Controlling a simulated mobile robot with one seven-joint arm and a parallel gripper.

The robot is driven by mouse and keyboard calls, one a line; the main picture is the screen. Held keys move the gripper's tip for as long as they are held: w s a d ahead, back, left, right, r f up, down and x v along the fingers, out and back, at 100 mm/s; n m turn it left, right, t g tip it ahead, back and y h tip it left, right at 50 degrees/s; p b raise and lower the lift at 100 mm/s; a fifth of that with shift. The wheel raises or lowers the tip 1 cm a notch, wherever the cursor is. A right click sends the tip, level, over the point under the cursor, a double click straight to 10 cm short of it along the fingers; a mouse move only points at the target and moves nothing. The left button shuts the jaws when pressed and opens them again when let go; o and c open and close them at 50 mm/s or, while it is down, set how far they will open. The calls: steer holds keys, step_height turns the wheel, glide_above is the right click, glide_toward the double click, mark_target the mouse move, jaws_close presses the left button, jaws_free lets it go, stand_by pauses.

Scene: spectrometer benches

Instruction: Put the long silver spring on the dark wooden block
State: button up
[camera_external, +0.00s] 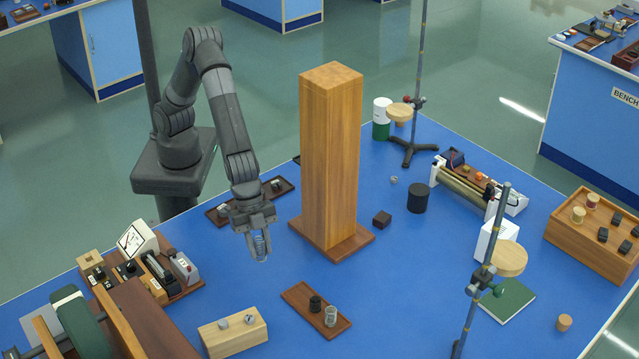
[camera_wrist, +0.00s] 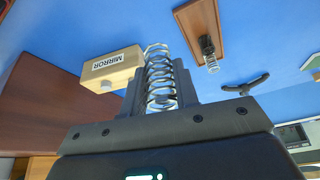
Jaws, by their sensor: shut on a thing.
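My gripper (camera_external: 260,248) is shut on a long silver spring (camera_wrist: 159,68), which it holds in the air over the blue table, left of the tall wooden column. The coils show between the two fingers in the wrist view, and the spring's free end sticks out past the fingertips. The held spring (camera_external: 261,241) looks small and roughly upright in the external view. A small dark wooden block (camera_external: 382,219) stands on the table right of the column's base, apart from my gripper. I cannot make out this block in the wrist view.
The tall wooden column (camera_external: 331,150) stands between my gripper and the dark block. A brown board (camera_external: 297,295) carries a dark spring and a shorter silver one. A pale wooden block (camera_external: 232,335) lies in front. A black cylinder (camera_external: 418,198) stands right of the dark block.

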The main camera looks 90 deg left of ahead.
steer(key=a+r+n, duration=0.1)
steer(key=a+r, duration=0.1)
steer(key=a, duration=2.3)
steer(key=w+a+f+n+t+y, duration=0.1)
steer(key=w+a+f+n, duration=0.25)
steer(key=a, duration=0.45)
steer(key=w+a+f+n+t+y, duration=0.15)
steer(key=w+a, duration=0.25)
steer(key=a, duration=0.5)
steer(key=w+a+f+n+y, duration=0.1)
steer(key=w+a+f+n, duration=0.25)
steer(key=a, duration=0.45)
step_height(320, 180, up, 6)
steer(key=m+g+h, duration=0.1)
steer(key=m+h, duration=0.2)
steer(key=m, duration=0.2)
glide_above(387, 219)
steer(key=s+a, duration=0.1)
steer(key=s, duration=0.1)
steer(key=shift+y, duration=0.25)
steer(key=f, duration=0.9)
steer(key=shift+w+f, duration=0.1)
steer(key=shift+w, duration=0.15)
steer(key=shift+f, duration=0.15)
steer(key=o, duration=0.9)
steer(key=shift+o, duration=0.2)
steer(key=v, duration=1.2)
steer(key=shift+r, duration=0.25)
